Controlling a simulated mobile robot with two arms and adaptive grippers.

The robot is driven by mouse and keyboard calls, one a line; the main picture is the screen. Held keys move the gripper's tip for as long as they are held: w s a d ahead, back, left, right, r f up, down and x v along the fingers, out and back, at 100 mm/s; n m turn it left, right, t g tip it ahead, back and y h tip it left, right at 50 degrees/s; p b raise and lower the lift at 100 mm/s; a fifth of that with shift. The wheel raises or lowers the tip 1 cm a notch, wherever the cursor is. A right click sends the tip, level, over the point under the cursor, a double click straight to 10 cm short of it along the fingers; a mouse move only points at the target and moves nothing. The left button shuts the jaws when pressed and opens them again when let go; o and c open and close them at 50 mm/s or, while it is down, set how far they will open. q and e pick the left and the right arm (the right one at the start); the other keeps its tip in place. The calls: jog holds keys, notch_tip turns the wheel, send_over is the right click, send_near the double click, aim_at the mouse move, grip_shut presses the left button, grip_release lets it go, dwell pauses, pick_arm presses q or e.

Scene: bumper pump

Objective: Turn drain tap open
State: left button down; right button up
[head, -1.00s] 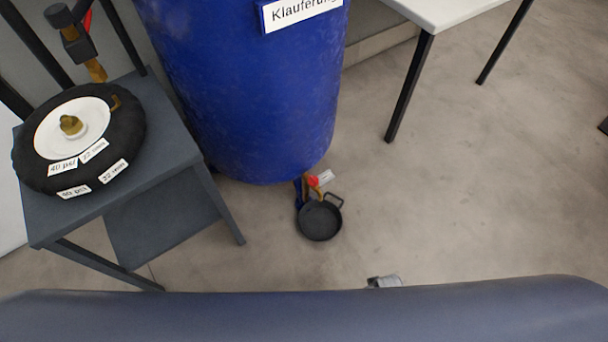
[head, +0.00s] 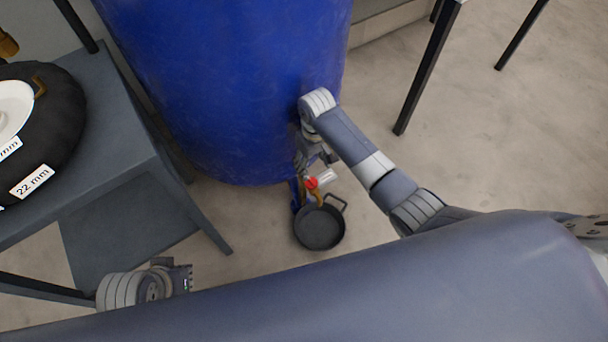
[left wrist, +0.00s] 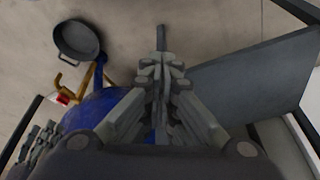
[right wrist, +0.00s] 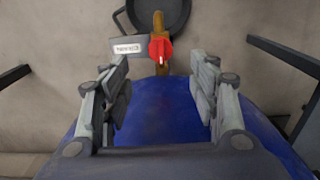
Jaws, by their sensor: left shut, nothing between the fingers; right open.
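The drain tap is low on the blue barrel (head: 230,70), with a red handle (head: 311,183) and a brass spout above a dark pan (head: 320,228). My right gripper (head: 322,158) is open beside the tap. In the right wrist view, the red handle (right wrist: 160,48) lies just beyond the open fingers (right wrist: 162,78), roughly centred between them, with nothing visibly gripped. My left gripper (head: 180,276) is at the lower left, far from the tap. It is shut and empty in the left wrist view (left wrist: 160,60), where the handle (left wrist: 63,99) shows at left.
A white tag (right wrist: 127,48) hangs beside the handle. A grey stand (head: 120,155) with a black ring-shaped object (head: 60,110) is at left. Table legs (head: 430,70) stand at upper right. The floor right of the pan is clear.

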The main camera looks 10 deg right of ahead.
jog(key=b, duration=0.2)
send_over(312, 181)
notch_tip(312, 181, down, 5)
jog(key=shift+a+r, duration=0.1)
jog(key=shift+r, duration=0.1)
jog(key=shift+w+f+b, duration=0.1)
jog(key=shift+f+b, duration=0.25)
jog(key=shift+f, duration=0.15)
notch_tip(312, 181, down, 4)
jog(key=shift+f+b, duration=0.15)
jog(key=shift+b, duration=0.8)
pick_arm(q)
jog(key=w+d+r+t, duration=0.1)
jog(key=w+r+t, duration=0.1)
jog(key=w, duration=0.3)
jog(key=w+d+r+t+h, duration=0.1)
jog(key=w+d+r+t, duration=0.1)
jog(key=w, duration=0.4)
jog(key=shift+d+r+t+h, duration=0.3)
jog(key=shift+r+t, duration=0.2)
jog(key=shift+t, duration=0.8)
pick_arm(e)
jog(key=shift+f, duration=0.15)
jog(key=c, duration=1.1)
